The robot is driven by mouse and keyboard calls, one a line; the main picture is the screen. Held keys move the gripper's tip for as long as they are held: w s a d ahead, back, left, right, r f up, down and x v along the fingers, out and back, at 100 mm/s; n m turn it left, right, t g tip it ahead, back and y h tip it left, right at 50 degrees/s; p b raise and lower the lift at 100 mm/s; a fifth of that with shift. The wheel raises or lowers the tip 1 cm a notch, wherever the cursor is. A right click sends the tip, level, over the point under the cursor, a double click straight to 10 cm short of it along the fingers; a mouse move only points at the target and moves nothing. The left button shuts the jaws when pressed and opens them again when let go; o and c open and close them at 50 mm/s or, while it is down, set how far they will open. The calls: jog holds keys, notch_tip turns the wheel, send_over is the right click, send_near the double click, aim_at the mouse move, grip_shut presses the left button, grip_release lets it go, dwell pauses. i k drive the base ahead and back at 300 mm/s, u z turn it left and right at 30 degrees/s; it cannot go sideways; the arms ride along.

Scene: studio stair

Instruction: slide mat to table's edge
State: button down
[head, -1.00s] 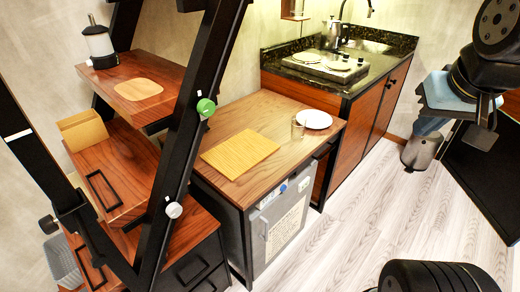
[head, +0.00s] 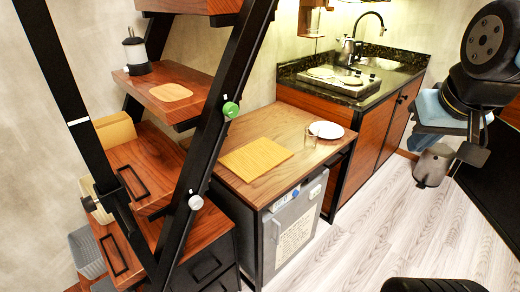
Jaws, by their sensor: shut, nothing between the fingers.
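The mat is a thin, yellow-tan rectangle (head: 256,157) lying flat on the wooden table (head: 287,128). It is on the near-left part of the top, close to the near edge and apart from the plate.
A black slanted frame (head: 213,125) and wooden shelves stand left. Pale floor (head: 400,225) lies open in front.

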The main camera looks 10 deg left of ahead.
aim_at(255, 160)
jog(key=i, duration=0.85)
jog(key=z, duration=0.05)
